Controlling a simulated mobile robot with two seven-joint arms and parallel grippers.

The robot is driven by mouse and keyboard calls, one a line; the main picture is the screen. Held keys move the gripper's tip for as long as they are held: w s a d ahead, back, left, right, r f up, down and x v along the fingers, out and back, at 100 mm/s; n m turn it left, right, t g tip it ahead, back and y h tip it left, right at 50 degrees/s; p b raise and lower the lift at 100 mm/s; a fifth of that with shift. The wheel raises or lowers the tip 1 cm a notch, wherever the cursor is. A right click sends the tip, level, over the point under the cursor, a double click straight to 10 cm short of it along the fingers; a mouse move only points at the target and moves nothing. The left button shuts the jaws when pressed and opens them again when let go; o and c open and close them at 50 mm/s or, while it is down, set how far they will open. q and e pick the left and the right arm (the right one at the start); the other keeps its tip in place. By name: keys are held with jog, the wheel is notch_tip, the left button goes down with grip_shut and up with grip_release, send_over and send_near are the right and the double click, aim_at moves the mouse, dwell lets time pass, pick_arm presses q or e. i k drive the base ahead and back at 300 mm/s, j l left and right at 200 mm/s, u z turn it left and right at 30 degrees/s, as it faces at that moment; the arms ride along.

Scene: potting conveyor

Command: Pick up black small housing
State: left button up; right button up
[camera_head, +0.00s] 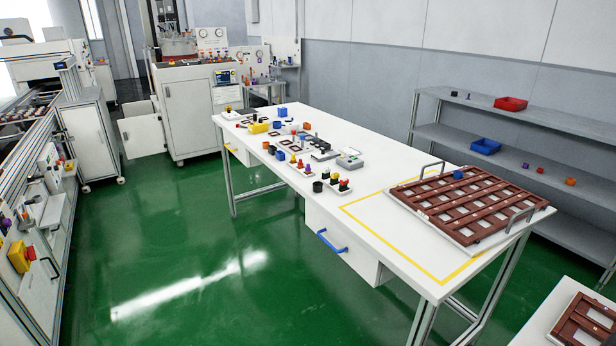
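Several small dark items are in view, and I cannot tell for certain which one is the black small housing. A small black round piece (317,187) stands near the front edge of the long white table (375,190). A flat black and grey item (322,154) lies behind it near the table's middle. Two tiny dark pieces (454,93) sit on the top board of the grey shelf (520,118) at the right. Neither of my grippers is in view.
Colored parts crowd the table's far half. A red bin (510,103) and blue bin (485,147) stand on the shelf. The green floor (200,250) before the table is clear.

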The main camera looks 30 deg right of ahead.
aim_at(318, 188)
jog(key=i+z, duration=0.35)
jog(key=i, duration=0.15)
jog(key=i+z, duration=0.35)
jog(key=i, duration=0.15)
jog(key=i+j+z, duration=0.35)
jog(key=i+l, duration=0.1)
